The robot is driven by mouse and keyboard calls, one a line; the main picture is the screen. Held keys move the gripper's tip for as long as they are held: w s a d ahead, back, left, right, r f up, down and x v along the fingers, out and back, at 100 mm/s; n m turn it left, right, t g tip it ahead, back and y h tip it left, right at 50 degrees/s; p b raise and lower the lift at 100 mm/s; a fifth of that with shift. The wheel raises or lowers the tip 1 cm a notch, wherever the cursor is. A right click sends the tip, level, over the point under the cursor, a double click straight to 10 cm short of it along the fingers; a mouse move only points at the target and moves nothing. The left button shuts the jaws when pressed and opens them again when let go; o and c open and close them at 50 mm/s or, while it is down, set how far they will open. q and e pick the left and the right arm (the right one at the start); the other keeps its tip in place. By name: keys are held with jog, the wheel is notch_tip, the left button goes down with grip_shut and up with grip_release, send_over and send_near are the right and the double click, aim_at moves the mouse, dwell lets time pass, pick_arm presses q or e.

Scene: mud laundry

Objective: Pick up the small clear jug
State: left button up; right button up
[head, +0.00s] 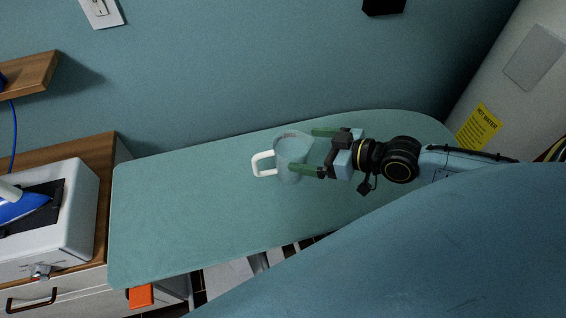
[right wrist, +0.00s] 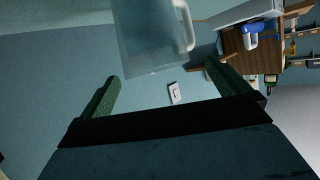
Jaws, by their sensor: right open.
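The small clear jug (head: 291,149) stands upright on the green board, its white handle (head: 262,163) pointing left. My right gripper (head: 315,150) comes in from the right and is open. In the head view, its near fingertip overlaps the jug's right side and its far finger lies just right of the rim; I cannot tell whether either touches. In the right wrist view, the jug (right wrist: 150,38) shows beyond the fingertips, nearer the upper middle, with its handle on the right. The gripper (right wrist: 160,82) holds nothing between its fingers. My left gripper is not in view.
The green ironing board (head: 190,220) is otherwise clear, with free room left of the jug. A blue iron (head: 22,208) sits on a white unit (head: 75,215) at left. A teal wall runs behind. A white hot water tank (head: 520,60) stands at right.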

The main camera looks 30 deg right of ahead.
aim_at(276, 145)
jog(key=shift+x, duration=3.3)
jog(key=shift+d, duration=0.1)
jog(key=c, duration=1.8)
